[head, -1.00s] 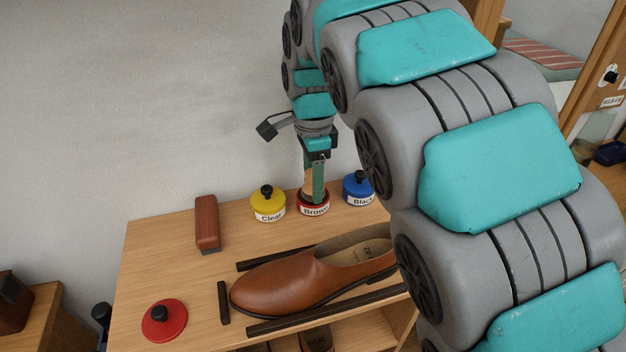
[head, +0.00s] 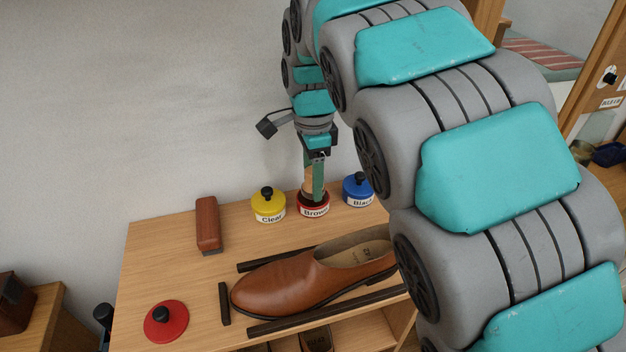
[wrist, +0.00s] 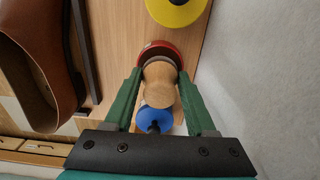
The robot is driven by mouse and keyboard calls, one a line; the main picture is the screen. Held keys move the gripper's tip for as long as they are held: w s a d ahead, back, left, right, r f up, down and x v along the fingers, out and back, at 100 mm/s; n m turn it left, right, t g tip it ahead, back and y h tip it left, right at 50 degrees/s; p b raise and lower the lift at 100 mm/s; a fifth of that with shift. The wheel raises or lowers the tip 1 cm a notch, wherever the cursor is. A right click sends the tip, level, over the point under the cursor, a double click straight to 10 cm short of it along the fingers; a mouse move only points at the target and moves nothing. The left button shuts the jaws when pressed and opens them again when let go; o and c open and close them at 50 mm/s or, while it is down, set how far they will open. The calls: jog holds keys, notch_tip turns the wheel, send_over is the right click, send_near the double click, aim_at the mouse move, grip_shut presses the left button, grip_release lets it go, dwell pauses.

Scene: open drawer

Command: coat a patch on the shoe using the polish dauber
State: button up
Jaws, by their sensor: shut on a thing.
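The brown leather shoe (head: 285,281) lies on the wooden top between dark strips, toe to the left. The red jar labelled Brown (head: 314,210) stands behind it, open, and its rim shows in the wrist view (wrist: 150,47). My gripper (head: 314,190) points straight down over this jar. Its green fingers are shut on the wooden handle of the polish dauber (wrist: 160,88). The dauber is upright with its lower end in the jar's mouth. Its tip is hidden by the jar.
A yellow Clear jar (head: 268,205) and a blue Black jar (head: 358,189) flank the red jar closely. A red lid (head: 166,322) lies at front left. A brown brush (head: 208,224) lies at back left. A wall stands behind.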

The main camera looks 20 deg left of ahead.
jog(key=shift+r+p, duration=1.15)
jog(key=shift+r, duration=1.85)
